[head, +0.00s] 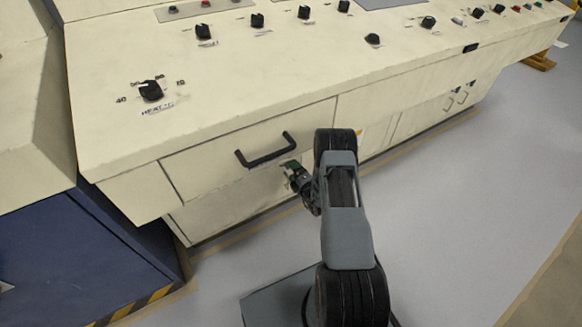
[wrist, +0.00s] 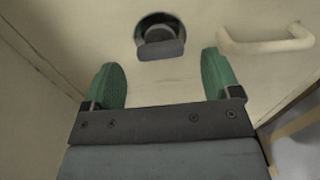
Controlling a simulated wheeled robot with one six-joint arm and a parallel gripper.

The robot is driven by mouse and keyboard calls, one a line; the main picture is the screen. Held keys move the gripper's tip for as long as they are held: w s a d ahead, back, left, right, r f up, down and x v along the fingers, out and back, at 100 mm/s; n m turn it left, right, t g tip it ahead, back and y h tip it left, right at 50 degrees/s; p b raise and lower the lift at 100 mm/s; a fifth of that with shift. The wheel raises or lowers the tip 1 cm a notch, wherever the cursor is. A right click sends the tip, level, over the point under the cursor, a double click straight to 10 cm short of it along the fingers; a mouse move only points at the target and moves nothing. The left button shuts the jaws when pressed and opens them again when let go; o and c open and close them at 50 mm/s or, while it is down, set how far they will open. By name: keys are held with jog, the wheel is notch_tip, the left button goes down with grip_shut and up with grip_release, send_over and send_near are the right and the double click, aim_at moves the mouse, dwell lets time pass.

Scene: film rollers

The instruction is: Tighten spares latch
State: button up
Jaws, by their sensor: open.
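A round dark latch (wrist: 160,37) with a grey turn tab is set in a cream panel, at the top middle of the wrist view. My gripper (wrist: 162,72) is open, with one green finger on each side and nothing between them. The latch lies just beyond the fingertips, roughly centred between them and apart from them. In the head view my gripper (head: 291,170) is at the cream console's front, just below the drawer with the black handle. The latch cannot be made out there.
A cream pull handle (wrist: 268,40) stands right of the latch in the wrist view. The black drawer handle (head: 266,150) is close above my gripper in the head view. A blue cabinet (head: 70,245) stands at the left. Grey floor (head: 455,205) is clear to the right.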

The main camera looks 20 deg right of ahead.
jog(key=s+d+p, duration=0.1)
jog(key=s+p, duration=0.1)
jog(key=s, duration=0.9)
jog(key=shift+w+d, duration=0.1)
